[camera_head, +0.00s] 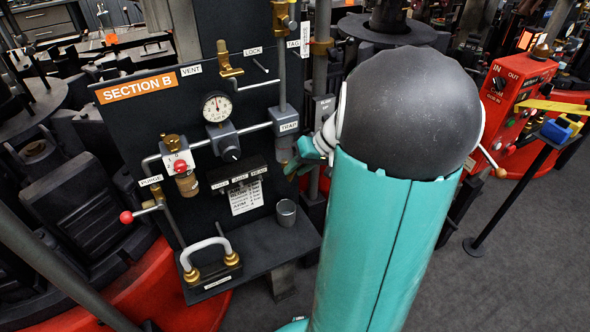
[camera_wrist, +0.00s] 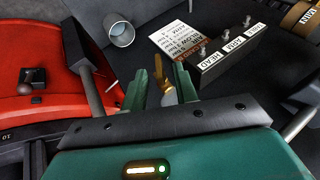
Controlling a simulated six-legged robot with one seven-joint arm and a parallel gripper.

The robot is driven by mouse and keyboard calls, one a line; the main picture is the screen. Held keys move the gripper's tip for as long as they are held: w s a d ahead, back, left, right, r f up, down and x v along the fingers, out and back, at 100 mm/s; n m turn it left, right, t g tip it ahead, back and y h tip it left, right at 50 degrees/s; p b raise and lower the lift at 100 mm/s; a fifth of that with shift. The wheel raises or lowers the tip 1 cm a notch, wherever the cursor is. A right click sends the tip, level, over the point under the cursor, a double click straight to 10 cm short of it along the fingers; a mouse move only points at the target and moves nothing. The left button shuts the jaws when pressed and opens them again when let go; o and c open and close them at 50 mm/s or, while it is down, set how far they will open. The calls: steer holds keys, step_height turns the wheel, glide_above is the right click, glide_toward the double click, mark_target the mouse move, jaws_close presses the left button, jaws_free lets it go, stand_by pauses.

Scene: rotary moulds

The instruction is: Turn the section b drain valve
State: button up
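The black Section B panel (camera_head: 130,125) stands left of my arm in the head view. The trap (camera_head: 284,122) hangs from its pipe at the panel's right side. My gripper (camera_head: 293,168) is just below and right of the trap, with its green fingers toward the panel. In the wrist view my gripper (camera_wrist: 161,72) is open, fingers apart. A small brass piece with a pale grey end (camera_wrist: 167,93) shows between the fingers; it may be the drain valve, but no drain label is readable. I cannot tell whether the fingers touch it.
A metal cup (camera_head: 286,212) stands on the panel's shelf (camera_head: 262,258), right of a grey U-shaped hose (camera_head: 205,243). A pressure gauge (camera_head: 216,107) and a red-knobbed purge lever (camera_head: 127,217) are further left. A labelled switch block (camera_wrist: 224,47) is near the fingers.

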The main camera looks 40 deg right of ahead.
steer(key=shift+x, duration=0.8)
jaws_close()
steer(key=shift+d+y, duration=0.15)
steer(key=shift+y, duration=0.15)
steer(key=shift+d+f+m+t+y, duration=0.15)
steer(key=shift+m+t+y, duration=0.35)
steer(key=shift+y, duration=0.6)
steer(key=y, duration=0.1)
steer(key=t+y, duration=0.1)
steer(key=y, duration=0.1)
steer(key=shift+s+d+f+m+t, duration=0.1)
steer(key=shift+d+f+m+t, duration=0.1)
steer(key=shift+m+t, duration=0.1)
steer(key=m+t+y, duration=0.1)
steer(key=y, duration=0.1)
steer(key=m+t+y, duration=0.1)
steer(key=t+y, duration=0.1)
steer(key=shift+f+y, duration=0.35)
steer(key=shift+y, duration=0.05)
